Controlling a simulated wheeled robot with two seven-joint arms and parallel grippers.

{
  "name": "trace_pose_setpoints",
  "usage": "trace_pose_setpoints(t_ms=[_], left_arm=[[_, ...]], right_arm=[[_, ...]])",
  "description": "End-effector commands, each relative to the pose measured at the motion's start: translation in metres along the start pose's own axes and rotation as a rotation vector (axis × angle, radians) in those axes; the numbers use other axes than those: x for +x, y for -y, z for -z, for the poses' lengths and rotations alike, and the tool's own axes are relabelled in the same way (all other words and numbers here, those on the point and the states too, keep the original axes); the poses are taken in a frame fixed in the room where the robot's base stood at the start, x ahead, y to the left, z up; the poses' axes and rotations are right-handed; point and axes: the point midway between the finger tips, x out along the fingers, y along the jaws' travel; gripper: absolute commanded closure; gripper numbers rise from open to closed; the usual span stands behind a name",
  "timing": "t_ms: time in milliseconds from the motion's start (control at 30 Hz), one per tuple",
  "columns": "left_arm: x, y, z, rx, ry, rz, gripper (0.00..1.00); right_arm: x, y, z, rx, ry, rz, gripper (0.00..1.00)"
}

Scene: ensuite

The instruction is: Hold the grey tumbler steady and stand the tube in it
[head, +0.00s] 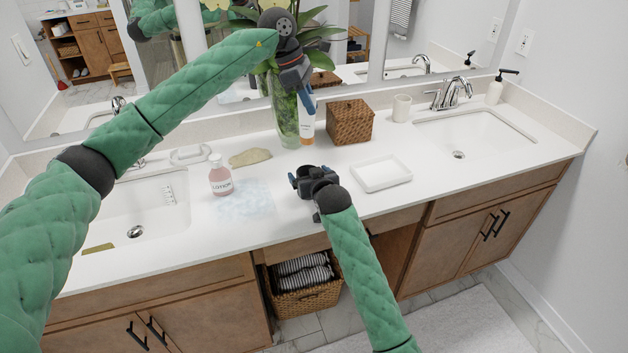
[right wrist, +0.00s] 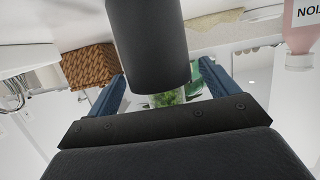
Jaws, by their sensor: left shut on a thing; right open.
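The grey tumbler (right wrist: 147,45) is a dark cylinder in the right wrist view. It stands between the spread blue fingers of my right gripper (right wrist: 160,88), with gaps at the sides. In the head view my right gripper (head: 309,178) is low over the front of the counter, open; the tumbler is hard to tell from the dark gripper there. My left gripper (head: 299,84) is shut on the tube (head: 306,116), a white, blue and orange one. The tube hangs roughly upright in front of the vase, behind and above my right gripper.
A leafy glass vase (head: 285,115), wicker box (head: 350,122) and pale cup (head: 401,108) stand at the back. A white tray (head: 381,173) is right of my right gripper. A pink lotion bottle (head: 220,176) and a pale patterned cloth (head: 243,200) are left.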

Motion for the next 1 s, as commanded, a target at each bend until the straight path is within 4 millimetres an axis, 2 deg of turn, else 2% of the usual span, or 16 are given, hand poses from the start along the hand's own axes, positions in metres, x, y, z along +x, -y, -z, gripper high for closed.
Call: trace_pose_setpoints(t_ms=[100,300,633,667,900,1000], left_arm=[[0.0,0.0,0.0,0.0,0.0,0.0,1.0],[0.0,0.0,0.0,0.0,0.0,0.0,1.0],[0.0,0.0,0.0,0.0,0.0,0.0,1.0],[0.0,0.0,0.0,0.0,0.0,0.0,1.0],[0.0,0.0,0.0,0.0,0.0,0.0,1.0],[0.0,0.0,0.0,0.0,0.0,0.0,1.0]], right_arm=[[0.015,0.0,0.0,0.0,0.001,0.0,0.14],[0.029,-0.001,0.0,-0.001,0.001,-0.001,0.14],[0.031,0.0,0.0,0.0,0.0,0.0,0.14],[0.031,0.0,0.0,0.0,0.0,0.0,0.18],[0.031,0.0,0.0,0.0,0.0,-0.001,0.65],[0.031,0.0,0.0,0.0,0.0,0.0,0.67]])
